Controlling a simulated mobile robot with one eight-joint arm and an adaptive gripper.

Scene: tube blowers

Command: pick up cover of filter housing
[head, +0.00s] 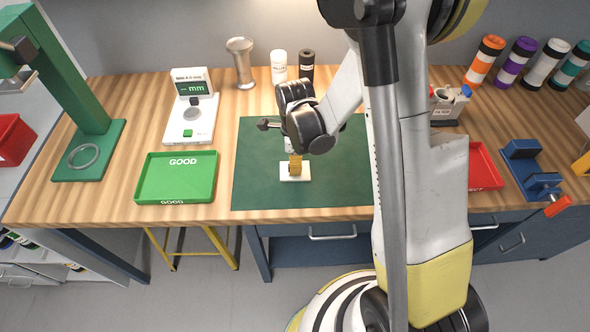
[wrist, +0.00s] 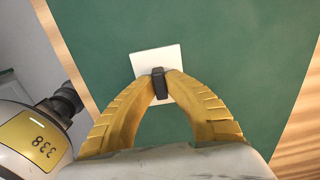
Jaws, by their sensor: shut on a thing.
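The cover of the filter housing appears as a white square plate (head: 284,177) with a small dark block at its middle. It is at the green mat, near the middle of the workbench. In the wrist view the white plate (wrist: 147,61) lies beyond the fingertips. My gripper (head: 295,173) points down over it, and its yellow fingers (wrist: 160,82) are shut on the dark block. I cannot tell whether the plate touches the mat or is slightly raised. The fingers hide part of the plate.
The green mat (head: 255,150) is otherwise mostly clear. The green GOOD tray (head: 176,178) is at left, with a gauge (head: 190,115) behind it. A red tray (head: 484,170) is at right, partly behind my arm. Bottles (head: 279,66) and a metal cup (head: 241,62) stand at the back.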

